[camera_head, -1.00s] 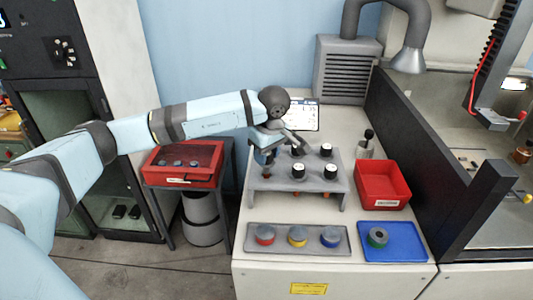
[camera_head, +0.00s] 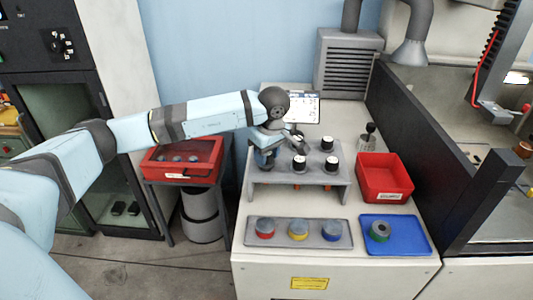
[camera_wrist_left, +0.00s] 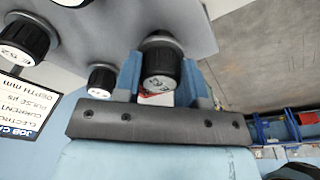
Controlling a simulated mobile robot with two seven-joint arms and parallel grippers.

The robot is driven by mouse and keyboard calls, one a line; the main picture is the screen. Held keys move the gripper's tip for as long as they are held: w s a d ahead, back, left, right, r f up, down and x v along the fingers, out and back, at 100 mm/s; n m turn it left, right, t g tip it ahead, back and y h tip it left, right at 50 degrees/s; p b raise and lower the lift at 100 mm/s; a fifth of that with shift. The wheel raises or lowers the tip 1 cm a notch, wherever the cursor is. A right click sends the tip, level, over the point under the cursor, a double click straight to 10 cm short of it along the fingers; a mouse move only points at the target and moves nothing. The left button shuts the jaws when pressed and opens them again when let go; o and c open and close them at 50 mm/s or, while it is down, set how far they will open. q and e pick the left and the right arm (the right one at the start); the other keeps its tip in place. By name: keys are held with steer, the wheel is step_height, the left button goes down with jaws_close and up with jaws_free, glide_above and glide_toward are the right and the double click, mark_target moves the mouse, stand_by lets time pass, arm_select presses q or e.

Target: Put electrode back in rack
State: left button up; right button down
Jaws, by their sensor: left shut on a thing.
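The grey rack (camera_head: 283,176) stands on the bench with several black-capped electrodes in its top, such as one at the front middle (camera_head: 299,162) and one at the front right (camera_head: 331,164). My left gripper (camera_head: 266,160) is at the rack's left end. In the left wrist view its blue fingers are shut on the black cap of an electrode (camera_wrist_left: 161,66), near the edge of the rack plate (camera_wrist_left: 195,25). The held electrode's lower part is hidden, so I cannot tell whether it is fully seated. My right gripper is not in view.
A red bin (camera_head: 383,192) is right of the rack, with a small metal holder (camera_head: 368,137) behind it. In front are a grey tray (camera_head: 277,240) with coloured pucks and a blue tray (camera_head: 410,245) with a green-banded ring. A dark partition (camera_head: 420,140) bounds the right.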

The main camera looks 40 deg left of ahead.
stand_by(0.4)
arm_select(q)
steer(key=shift+f+b, duration=0.65)
steer(key=shift+f, duration=0.15)
steer(key=o, duration=1.7)
steer(key=shift+r+p, duration=1.35)
steer(key=shift+r, duration=1.7)
